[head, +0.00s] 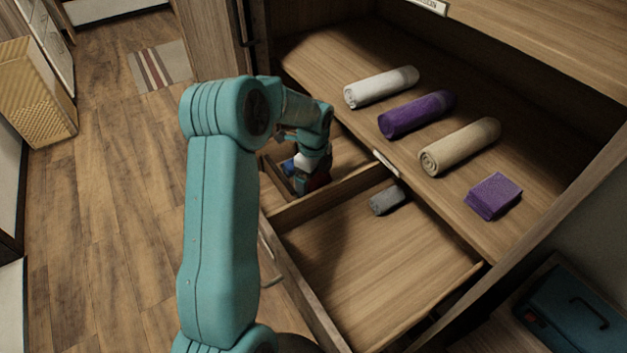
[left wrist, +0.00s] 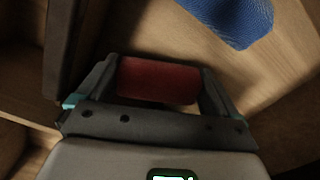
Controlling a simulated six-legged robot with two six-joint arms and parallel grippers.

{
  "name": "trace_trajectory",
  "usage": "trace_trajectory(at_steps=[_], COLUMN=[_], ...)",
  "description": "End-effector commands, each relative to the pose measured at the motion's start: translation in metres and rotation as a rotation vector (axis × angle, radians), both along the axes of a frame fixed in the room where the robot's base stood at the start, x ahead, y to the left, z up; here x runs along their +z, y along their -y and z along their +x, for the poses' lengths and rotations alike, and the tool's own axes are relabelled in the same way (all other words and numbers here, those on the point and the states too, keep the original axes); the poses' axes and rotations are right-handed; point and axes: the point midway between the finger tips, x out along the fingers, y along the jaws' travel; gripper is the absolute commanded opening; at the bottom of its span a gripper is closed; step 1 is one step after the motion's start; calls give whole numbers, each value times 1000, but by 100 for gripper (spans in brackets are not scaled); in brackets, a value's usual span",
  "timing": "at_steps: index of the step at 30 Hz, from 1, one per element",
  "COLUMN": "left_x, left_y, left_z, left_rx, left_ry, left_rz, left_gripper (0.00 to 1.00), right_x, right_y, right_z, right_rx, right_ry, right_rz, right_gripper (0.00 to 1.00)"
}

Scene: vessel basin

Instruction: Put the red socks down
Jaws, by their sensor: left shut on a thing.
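The red socks (left wrist: 158,80) are a dark red roll held between the two fingers of my left gripper (left wrist: 158,85) in the left wrist view. In the head view my left gripper (head: 312,185) reaches down into the left drawer compartment, and a bit of the red socks (head: 319,180) shows beneath it. Blue socks (left wrist: 232,18) lie on the wooden drawer floor beyond the fingers; they also show in the head view (head: 290,166), left of the gripper. I cannot tell whether the red socks touch the drawer floor. My right gripper is not in view.
Grey socks (head: 387,200) lie in the right drawer compartment, which is otherwise bare. A wooden divider (head: 335,194) separates the compartments. On the shelf above are a white roll (head: 380,88), a purple roll (head: 417,115), a beige roll (head: 459,147) and a folded purple cloth (head: 493,196).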

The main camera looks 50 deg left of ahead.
Motion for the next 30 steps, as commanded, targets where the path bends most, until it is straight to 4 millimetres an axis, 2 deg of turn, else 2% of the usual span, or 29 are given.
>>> trace_trajectory(at_steps=[11,12,20,23,30], left_x=[-8,-7,-4,7,62], left_y=[0,0,0,-1,0], left_z=[0,0,0,1,1], left_rx=[0,0,0,0,0], left_ry=[1,1,2,4,6], left_rz=[0,0,1,2,3], left_gripper=[65,100,100,100,100], right_x=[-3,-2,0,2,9], right_y=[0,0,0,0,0], right_z=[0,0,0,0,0], right_rx=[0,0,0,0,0], right_ry=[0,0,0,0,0], right_rz=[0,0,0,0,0], right_gripper=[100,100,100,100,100])
